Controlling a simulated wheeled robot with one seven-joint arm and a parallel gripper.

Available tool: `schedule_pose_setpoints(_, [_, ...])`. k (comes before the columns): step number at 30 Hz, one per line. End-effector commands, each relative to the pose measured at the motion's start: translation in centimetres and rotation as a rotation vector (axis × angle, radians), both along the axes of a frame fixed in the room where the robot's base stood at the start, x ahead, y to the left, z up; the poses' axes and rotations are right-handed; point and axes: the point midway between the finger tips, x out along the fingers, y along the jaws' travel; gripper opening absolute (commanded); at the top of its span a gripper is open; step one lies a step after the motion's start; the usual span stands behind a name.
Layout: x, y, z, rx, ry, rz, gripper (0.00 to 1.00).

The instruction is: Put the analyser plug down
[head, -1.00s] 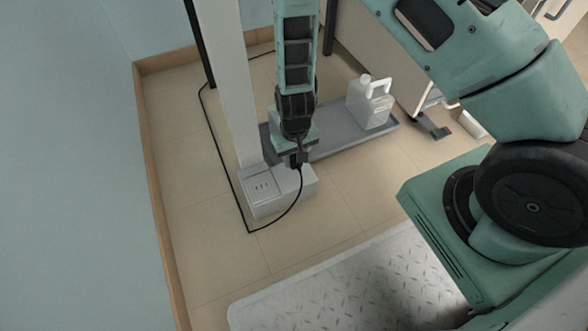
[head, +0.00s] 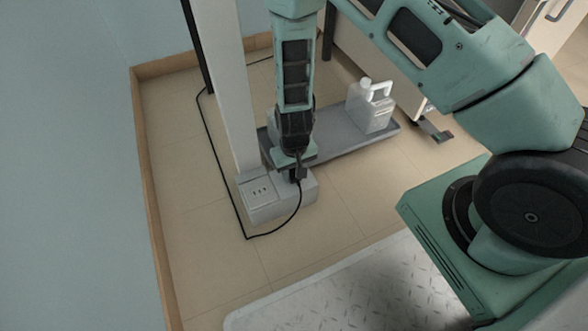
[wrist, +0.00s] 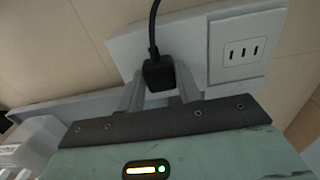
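The analyser plug (head: 301,172) is a small black block with a black cable, over the right, blank part of the pale socket box. It also shows in the wrist view (wrist: 158,74), between the two grey fingers of my gripper (wrist: 159,84). My gripper (head: 295,174) points down and is shut on the plug. The socket box (head: 267,213) stands on the floor at the foot of the pale post. Its slotted socket panel (wrist: 244,49) is beside the plug, with nothing in it. I cannot tell whether the plug touches the box top.
A grey shelf (head: 345,146) behind the box carries a white jug (head: 370,108). The pale post (head: 229,90) rises just behind the box. The black cable (head: 218,150) loops over the floor around the box's left and front. The floor (head: 330,205) in front is clear.

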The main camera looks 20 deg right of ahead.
Motion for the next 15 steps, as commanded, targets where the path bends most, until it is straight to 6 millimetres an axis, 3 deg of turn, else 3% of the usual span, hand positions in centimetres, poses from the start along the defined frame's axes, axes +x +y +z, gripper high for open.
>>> schedule_pose_setpoints(2, [0.0, 0.0, 0.0, 0.000, 0.000, 0.000, 0.54])
schedule_pose_setpoints(11, [0.0, 0.0, 0.2, 0.000, -0.001, -0.001, 0.54])
schedule_pose_setpoints(15, [0.1, 0.0, 1.6, 0.001, -0.004, -0.001, 0.54])
